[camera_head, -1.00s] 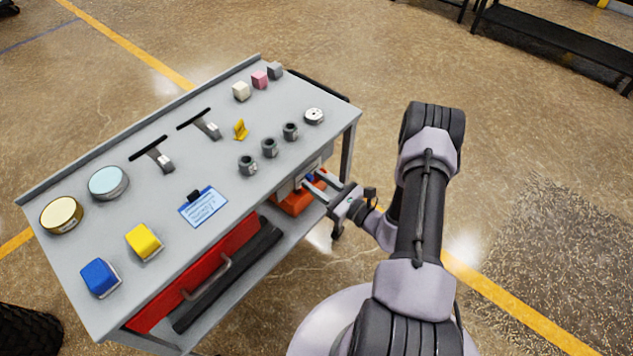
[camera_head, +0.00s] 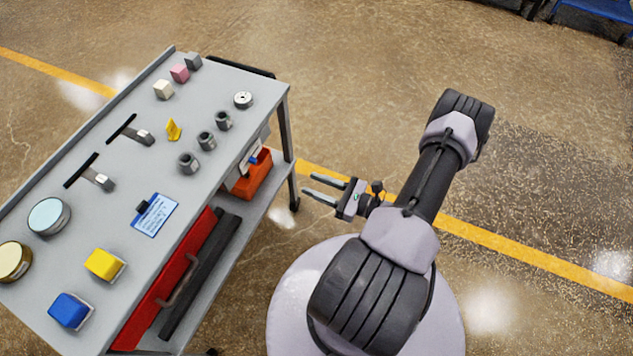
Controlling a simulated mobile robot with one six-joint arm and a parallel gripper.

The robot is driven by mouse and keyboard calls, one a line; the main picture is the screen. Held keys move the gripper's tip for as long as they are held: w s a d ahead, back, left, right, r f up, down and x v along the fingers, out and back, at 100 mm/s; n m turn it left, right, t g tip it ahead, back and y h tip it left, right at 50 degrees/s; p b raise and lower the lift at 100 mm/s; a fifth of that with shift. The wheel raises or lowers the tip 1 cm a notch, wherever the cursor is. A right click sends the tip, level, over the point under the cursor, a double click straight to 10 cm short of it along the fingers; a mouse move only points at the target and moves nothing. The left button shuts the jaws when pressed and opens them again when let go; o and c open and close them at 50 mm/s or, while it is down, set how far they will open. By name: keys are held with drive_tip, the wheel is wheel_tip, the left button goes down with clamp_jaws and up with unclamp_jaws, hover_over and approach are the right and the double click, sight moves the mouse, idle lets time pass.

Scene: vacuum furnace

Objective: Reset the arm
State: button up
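My gripper (camera_head: 322,188) is at the middle of the view, right of the grey cart (camera_head: 112,212). Its two fingers are spread apart with nothing between them, and floor shows behind them. It points left toward the cart and is clear of it by a gap. My arm folds back to the right above my round white base. No part of the arm touches the cart.
The cart top holds several coloured blocks, grey cylinders, round tins, sliding levers and a clipboard (camera_head: 155,214). Below are an orange bin (camera_head: 254,175) and a red drawer (camera_head: 165,280). Open floor lies to the right. A dark blue bench (camera_head: 598,10) stands at top right.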

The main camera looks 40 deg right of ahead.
drive_tip(key=shift+s, duration=0.1)
idle(0.3)
drive_tip(key=w+a+r+n+g+y, duration=0.2)
drive_tip(key=a+r+n+g+y, duration=0.1)
drive_tip(key=a+r+n+g, duration=0.6)
drive_tip(key=w+a+r+n+g+y, duration=0.1)
drive_tip(key=a+r+n+g+y, duration=0.1)
drive_tip(key=a+r+n+g, duration=0.6)
drive_tip(key=s+a+r+n+t+h, duration=0.3)
drive_tip(key=s+r+n+h, duration=0.1)
drive_tip(key=r, duration=0.4)
drive_tip(key=s+a+r+n+t+h, duration=0.2)
drive_tip(key=s+a+r+n+h, duration=0.2)
drive_tip(key=r, duration=0.5)
drive_tip(key=n+h, duration=0.1)
drive_tip(key=n, duration=0.1)
drive_tip(key=shift+s+r+n+t, duration=0.25)
drive_tip(key=shift+s+n+t, duration=0.05)
drive_tip(key=shift+s+t, duration=0.1)
drive_tip(key=shift+d, duration=0.1)
